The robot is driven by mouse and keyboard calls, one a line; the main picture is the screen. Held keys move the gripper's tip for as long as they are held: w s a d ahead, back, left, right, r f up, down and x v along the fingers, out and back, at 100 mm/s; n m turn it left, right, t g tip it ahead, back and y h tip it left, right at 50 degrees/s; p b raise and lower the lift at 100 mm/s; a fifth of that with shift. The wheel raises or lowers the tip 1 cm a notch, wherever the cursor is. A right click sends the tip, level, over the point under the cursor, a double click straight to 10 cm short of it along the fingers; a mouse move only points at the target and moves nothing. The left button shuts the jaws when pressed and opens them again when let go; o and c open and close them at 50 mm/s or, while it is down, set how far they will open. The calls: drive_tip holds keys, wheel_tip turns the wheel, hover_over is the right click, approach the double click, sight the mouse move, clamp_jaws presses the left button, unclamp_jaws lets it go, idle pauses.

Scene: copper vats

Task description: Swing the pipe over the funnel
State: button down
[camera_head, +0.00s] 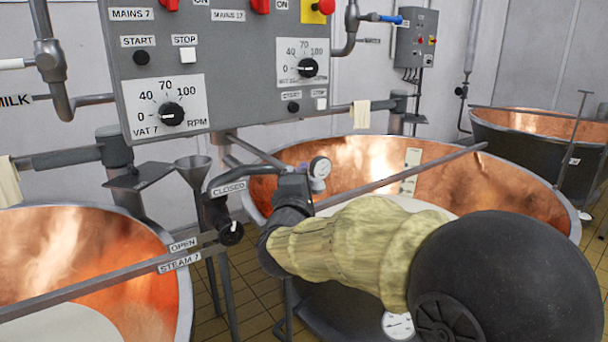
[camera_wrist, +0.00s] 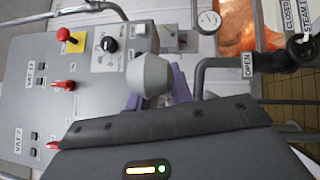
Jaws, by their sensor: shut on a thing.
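A grey pipe (camera_head: 258,152) reaches from below the control panel toward my gripper (camera_head: 303,180). In the wrist view, a rounded grey end piece (camera_wrist: 149,75), which looks like part of this pipe, sits between my purple finger pads. My gripper is shut on it, though my arm hides part of the grip in the head view. The grey funnel (camera_head: 193,165) stands on a post, left of my gripper and apart from it. I cannot pick out the funnel in the wrist view.
A bent grey tube labelled CLOSED (camera_head: 228,188) lies between the funnel and my gripper, above a black valve knob (camera_head: 231,233). Copper vats stand at left (camera_head: 60,250) and behind my arm (camera_head: 360,158). The control panel (camera_head: 222,75) hangs above.

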idle(0.3)
drive_tip(key=c, duration=1.3)
unclamp_jaws()
drive_tip(key=shift+o, duration=0.2)
drive_tip(key=v, duration=1.7)
drive_tip(key=shift+s, duration=0.2)
drive_tip(key=shift+f, duration=0.15)
